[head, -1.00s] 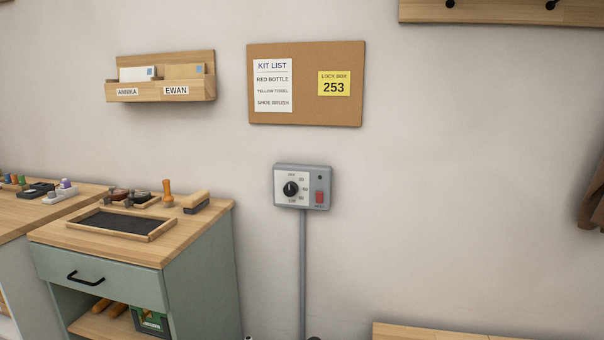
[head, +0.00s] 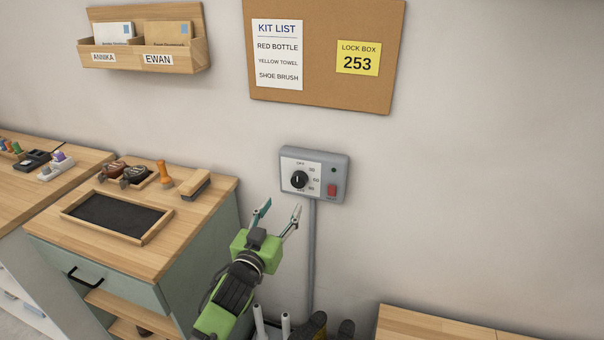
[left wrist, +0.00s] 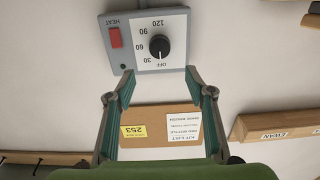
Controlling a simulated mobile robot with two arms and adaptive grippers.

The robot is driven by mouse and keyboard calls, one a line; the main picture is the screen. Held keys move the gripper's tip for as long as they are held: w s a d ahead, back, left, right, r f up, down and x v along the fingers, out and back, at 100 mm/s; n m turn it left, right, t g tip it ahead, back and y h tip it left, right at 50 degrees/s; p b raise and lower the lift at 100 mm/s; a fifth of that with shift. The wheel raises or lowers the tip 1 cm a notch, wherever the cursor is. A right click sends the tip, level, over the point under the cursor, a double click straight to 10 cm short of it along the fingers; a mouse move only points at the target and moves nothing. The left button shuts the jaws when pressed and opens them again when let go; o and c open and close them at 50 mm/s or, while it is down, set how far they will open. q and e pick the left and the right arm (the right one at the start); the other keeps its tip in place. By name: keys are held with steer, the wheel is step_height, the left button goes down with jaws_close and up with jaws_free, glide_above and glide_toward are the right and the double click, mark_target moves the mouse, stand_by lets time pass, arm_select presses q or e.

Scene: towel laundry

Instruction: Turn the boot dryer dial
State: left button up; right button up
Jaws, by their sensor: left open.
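The boot dryer dial (head: 299,179) is a round black knob on a grey wall box (head: 341,165) with a white face. In the left wrist view, upside down, the dial (left wrist: 159,46) is ringed by OFF, 30, 60, 90 and 120. Its pale pointer mark seems to be towards OFF. A red HEAT switch (head: 332,190) sits to its right in the head view. My left gripper (head: 281,207) is open and empty, just below and left of the box, fingers pointing up towards it. It touches neither dial nor box. My right gripper is not in view.
A grey conduit (head: 311,260) runs down from the box. White posts (head: 285,325) and dark boots (head: 315,322) show at the bottom edge. A wooden-topped cabinet (head: 205,215) stands left, with a tray and brushes. The corkboard (head: 325,80) hangs above. Wall to the right is clear.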

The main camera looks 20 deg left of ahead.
mark_target(297, 182)
arm_select(q)
steer(key=w, duration=0.8)
steer(key=w+p, duration=0.1)
steer(key=w, duration=0.3)
steer(key=shift+w+d, duration=0.25)
steer(key=shift+w, duration=0.1)
steer(key=shift+f, duration=0.1)
steer(key=c, duration=1.1)
